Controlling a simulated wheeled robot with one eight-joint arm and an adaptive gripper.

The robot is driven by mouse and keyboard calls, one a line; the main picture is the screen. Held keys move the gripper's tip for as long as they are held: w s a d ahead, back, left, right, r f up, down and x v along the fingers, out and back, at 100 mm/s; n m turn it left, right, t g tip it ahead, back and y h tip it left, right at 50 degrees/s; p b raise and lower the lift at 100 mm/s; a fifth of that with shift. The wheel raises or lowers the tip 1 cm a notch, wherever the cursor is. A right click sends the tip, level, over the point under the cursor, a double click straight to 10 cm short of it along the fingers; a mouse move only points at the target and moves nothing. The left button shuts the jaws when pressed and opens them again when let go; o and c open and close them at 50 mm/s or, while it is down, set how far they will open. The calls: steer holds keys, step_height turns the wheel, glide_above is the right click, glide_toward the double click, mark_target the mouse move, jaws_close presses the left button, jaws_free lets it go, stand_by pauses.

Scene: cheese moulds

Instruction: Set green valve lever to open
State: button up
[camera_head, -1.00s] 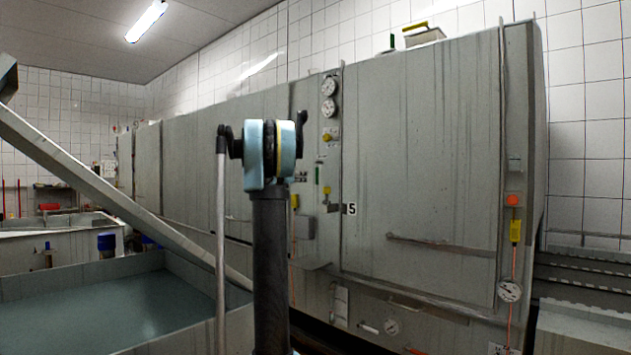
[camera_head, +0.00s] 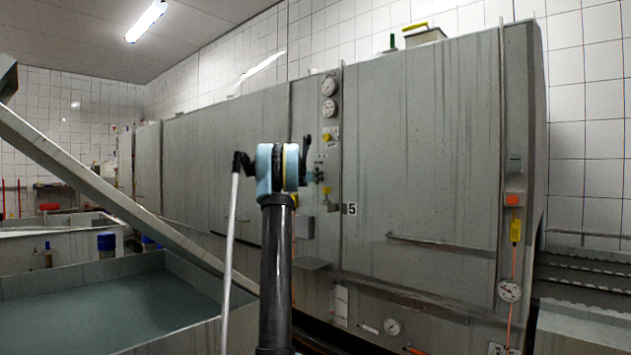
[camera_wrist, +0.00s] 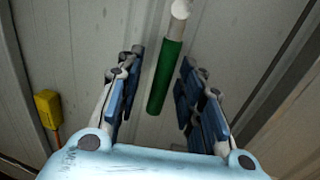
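The green valve lever (camera_wrist: 166,78) hangs down from a pale metal stem in the wrist view, slightly tilted. My gripper (camera_wrist: 162,60) is open, with one blue-padded finger on each side of the lever and a visible gap on both sides. The lever's lower end points towards my blue palm. In the head view, my arm stands before the large grey machine, and a small bluish part of my gripper (camera_head: 316,176) shows at the narrow panel. I cannot make out the lever there.
The grey machine (camera_head: 420,160) bears gauges (camera_head: 329,87), a yellow knob (camera_head: 327,137) and a horizontal bar handle (camera_head: 440,245). A yellow fitting (camera_wrist: 47,107) is at left in the wrist view. A vat (camera_head: 110,310) and a slanted beam (camera_head: 100,185) lie left of my arm.

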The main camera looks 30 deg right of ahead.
steer(key=shift+w+d, duration=0.25)
steer(key=shift+d, duration=0.15)
jaws_close()
steer(key=shift+a, duration=0.25)
